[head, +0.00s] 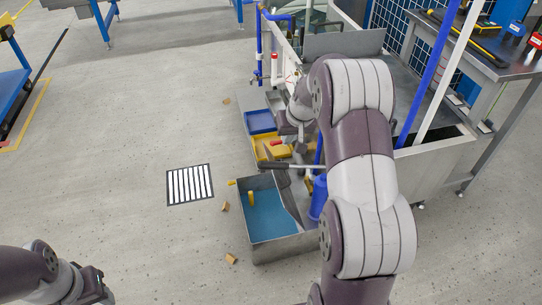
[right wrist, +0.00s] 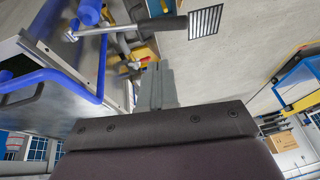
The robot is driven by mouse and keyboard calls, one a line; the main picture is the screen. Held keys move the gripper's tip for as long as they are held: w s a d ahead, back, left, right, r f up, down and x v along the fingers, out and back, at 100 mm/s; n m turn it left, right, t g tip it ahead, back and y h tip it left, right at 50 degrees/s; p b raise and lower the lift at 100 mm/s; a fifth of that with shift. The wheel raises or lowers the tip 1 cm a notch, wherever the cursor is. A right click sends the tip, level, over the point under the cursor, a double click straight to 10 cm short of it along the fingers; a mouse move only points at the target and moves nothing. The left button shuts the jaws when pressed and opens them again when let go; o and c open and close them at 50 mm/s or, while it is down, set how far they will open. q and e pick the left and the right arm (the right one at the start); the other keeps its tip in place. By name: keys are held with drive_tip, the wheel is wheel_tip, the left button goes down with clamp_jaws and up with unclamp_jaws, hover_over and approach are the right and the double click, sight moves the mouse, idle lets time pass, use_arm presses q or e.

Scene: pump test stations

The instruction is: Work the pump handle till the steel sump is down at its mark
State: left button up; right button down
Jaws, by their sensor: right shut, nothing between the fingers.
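The steel sump (head: 256,241) is an open grey box on the floor, with blue liquid in it and a small yellow piece near its left wall. Its level mark cannot be made out. A blue pump (head: 318,190) stands at its right, partly behind my right arm. The pump handle (head: 285,166) is a steel lever with a dark grip, roughly level over the sump's back edge; it also shows in the right wrist view (right wrist: 160,27). My right gripper (right wrist: 157,72) is shut and empty, apart from the handle.
Blue (head: 261,122) and yellow (head: 270,148) trays lie behind the sump. A floor grate (head: 190,185) and several small tan pieces (head: 231,259) are at its left. A workbench (head: 480,50) with tools stands at right. Floor left of the sump is mostly clear.

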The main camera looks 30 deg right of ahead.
drive_tip(key=shift+f, duration=0.1)
drive_tip(key=b, duration=0.3)
approach(274, 163)
drive_tip(key=shift+x, duration=3.3)
drive_tip(key=shift+f, duration=0.1)
